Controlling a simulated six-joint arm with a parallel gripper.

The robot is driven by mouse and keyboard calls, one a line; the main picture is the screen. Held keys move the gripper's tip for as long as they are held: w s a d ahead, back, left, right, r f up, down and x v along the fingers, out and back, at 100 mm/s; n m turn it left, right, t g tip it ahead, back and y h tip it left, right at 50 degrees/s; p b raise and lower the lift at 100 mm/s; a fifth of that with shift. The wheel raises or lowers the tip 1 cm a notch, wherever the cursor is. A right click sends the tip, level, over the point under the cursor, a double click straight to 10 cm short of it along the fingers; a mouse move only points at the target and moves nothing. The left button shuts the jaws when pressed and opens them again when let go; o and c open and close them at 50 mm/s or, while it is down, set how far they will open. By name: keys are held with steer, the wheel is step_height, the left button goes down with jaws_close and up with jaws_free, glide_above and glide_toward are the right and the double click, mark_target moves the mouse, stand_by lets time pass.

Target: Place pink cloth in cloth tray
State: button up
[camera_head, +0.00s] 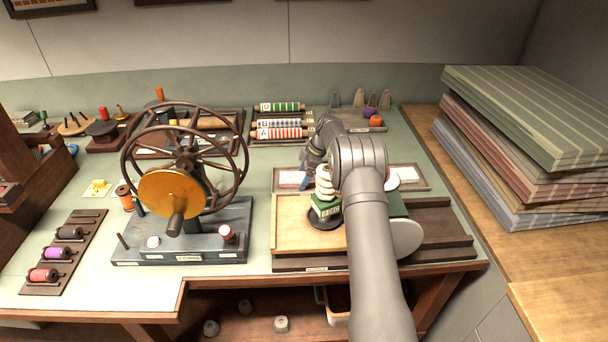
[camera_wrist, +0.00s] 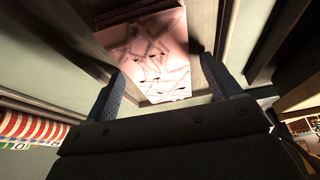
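The pink cloth (camera_wrist: 155,55) is a pale pink folded piece with dark markings, in the wrist view. It lies ahead of and between the two blue fingers of my gripper (camera_wrist: 162,88). The fingers are apart, and I see no contact with the cloth. In the head view, my gripper (camera_head: 307,180) points down at the left part of a shallow tray (camera_head: 425,184) behind the wooden board. A pale pinkish patch (camera_head: 289,179) shows there beside the fingers. My arm hides the tray's middle. I cannot tell which tray is the cloth tray.
A wheel machine (camera_head: 185,190) stands to the left. A green-and-white stacked object (camera_head: 325,205) stands on the light wooden board (camera_head: 290,225), close to my arm. Rolled striped cloths (camera_head: 280,122) lie behind. Large folded fabrics (camera_head: 540,115) are stacked at right.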

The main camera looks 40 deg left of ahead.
steer(key=shift+r, duration=0.15)
steer(key=v, duration=1.2)
steer(key=shift+s+a, duration=0.1)
steer(key=x, duration=1.2)
steer(key=shift+f, duration=0.3)
step_height(320, 180, up, 3)
steer(key=shift+r, duration=0.8)
